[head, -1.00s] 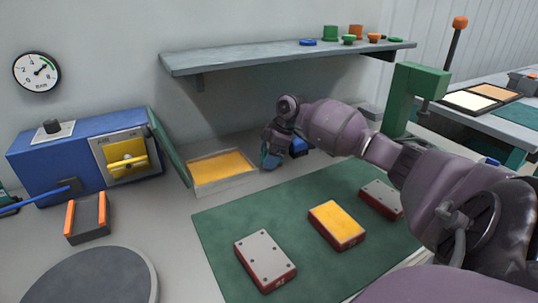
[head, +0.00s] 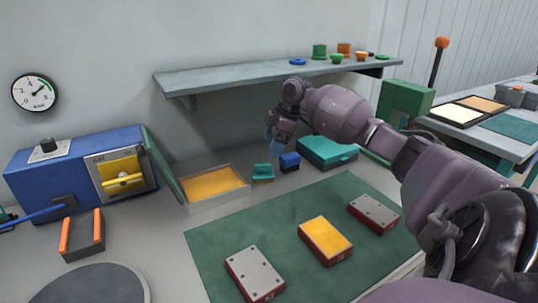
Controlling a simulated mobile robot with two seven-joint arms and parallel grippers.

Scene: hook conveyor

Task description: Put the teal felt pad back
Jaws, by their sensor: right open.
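A small teal item (head: 262,173), which looks like the teal felt pad on a small block or holder, sits on the bench right of the yellow-lined tray. Its exact shape is too small to tell. My right gripper (head: 271,147) is open above and just behind it, apart from it, with nothing visible between the fingers. A small blue block (head: 289,162) stands just right of the teal item. My left gripper is not in view.
The tray (head: 218,201) has a raised green lid (head: 162,165). A teal box (head: 328,151) stands behind the green mat (head: 215,245), which holds several red-sided blocks. A shelf (head: 270,72) overhangs the back. A blue machine (head: 80,160) stands left.

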